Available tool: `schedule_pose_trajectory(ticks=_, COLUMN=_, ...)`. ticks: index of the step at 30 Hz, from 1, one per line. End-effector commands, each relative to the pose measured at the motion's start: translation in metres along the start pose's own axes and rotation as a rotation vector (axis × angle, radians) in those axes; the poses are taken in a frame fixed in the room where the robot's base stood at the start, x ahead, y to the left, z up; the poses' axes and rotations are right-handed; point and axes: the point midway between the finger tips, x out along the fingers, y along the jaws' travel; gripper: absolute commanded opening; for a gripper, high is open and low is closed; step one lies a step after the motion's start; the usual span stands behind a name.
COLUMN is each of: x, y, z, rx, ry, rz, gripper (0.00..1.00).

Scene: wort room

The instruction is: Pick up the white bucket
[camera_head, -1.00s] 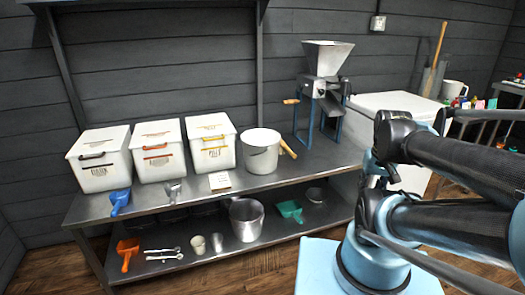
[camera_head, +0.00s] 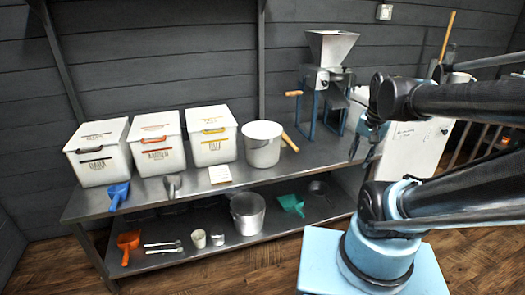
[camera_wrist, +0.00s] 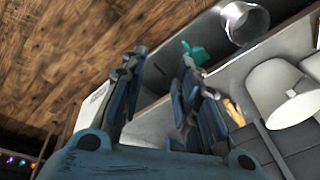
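The white bucket (camera_head: 263,146) stands upright on the metal table top, right of the white lidded bins. It also shows in the wrist view (camera_wrist: 270,88) at the right, tilted by the camera's angle. My gripper (camera_head: 368,140) is in the air to the right of the bucket, past the table's right end, and apart from it. In the wrist view my gripper (camera_wrist: 155,85) has its two fingers spread, with nothing between them.
Three lidded bins (camera_head: 210,137) stand left of the bucket. A wooden-handled tool (camera_head: 290,142) lies close to its right, before a grain mill (camera_head: 328,75). The lower shelf (camera_head: 165,258) holds a metal pot (camera_head: 248,215) and scoops. A white chest (camera_head: 408,150) stands at right.

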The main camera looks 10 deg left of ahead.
Motion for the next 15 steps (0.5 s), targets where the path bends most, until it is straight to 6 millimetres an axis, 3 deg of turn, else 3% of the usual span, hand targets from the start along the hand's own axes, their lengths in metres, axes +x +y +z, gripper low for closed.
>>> schedule_pose_trajectory(ticks=6, x=-0.013, y=-0.071, z=-0.034, rx=0.28, ry=-0.028, rz=-0.058, gripper=0.29)
schedule_pose_trajectory(ticks=15, x=-0.015, y=-0.18, z=-0.062, rx=0.684, ry=-0.106, rz=-0.112, gripper=0.29)
